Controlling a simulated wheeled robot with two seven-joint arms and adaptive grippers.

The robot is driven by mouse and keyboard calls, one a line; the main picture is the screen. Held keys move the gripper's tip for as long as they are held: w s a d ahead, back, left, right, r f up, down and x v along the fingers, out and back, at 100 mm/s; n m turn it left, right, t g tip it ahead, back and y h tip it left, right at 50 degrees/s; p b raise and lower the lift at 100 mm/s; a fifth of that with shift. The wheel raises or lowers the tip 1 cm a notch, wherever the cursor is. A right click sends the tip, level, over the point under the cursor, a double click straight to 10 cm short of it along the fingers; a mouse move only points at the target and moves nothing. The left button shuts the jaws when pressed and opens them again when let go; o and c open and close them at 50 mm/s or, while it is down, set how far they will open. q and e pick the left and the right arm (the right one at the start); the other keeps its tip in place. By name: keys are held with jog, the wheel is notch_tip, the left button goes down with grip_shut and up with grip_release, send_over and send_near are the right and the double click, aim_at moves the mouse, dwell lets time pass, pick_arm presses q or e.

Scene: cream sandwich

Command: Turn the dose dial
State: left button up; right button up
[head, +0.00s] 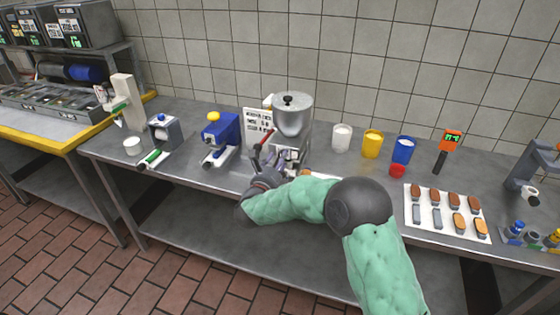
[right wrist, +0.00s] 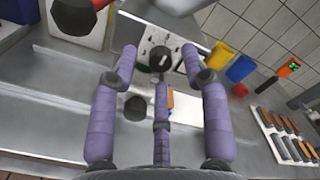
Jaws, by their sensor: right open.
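The dose dial (right wrist: 160,58) is a black knob with a light pointer mark, on a pale panel with dark markings (right wrist: 149,40) in the right wrist view. It belongs to the steel machine with a lidded hopper (head: 292,116) on the counter in the head view. My right gripper (right wrist: 161,70) is open, its purple fingers spread to the left, right and near side of the dial. I cannot tell whether any finger touches it. In the head view my right gripper (head: 272,169) is at the machine's front and hides the dial. My left gripper is not in view.
A blue machine (head: 221,132) and a printed sign (head: 258,126) stand left of the hopper machine. White (head: 341,138), yellow (head: 372,144) and blue (head: 403,150) cups stand to its right. A white tray (head: 411,227) holds several brown pieces. Counter between cups and tray is mostly clear.

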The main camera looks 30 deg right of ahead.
jog(key=shift+x, duration=0.9)
grip_shut()
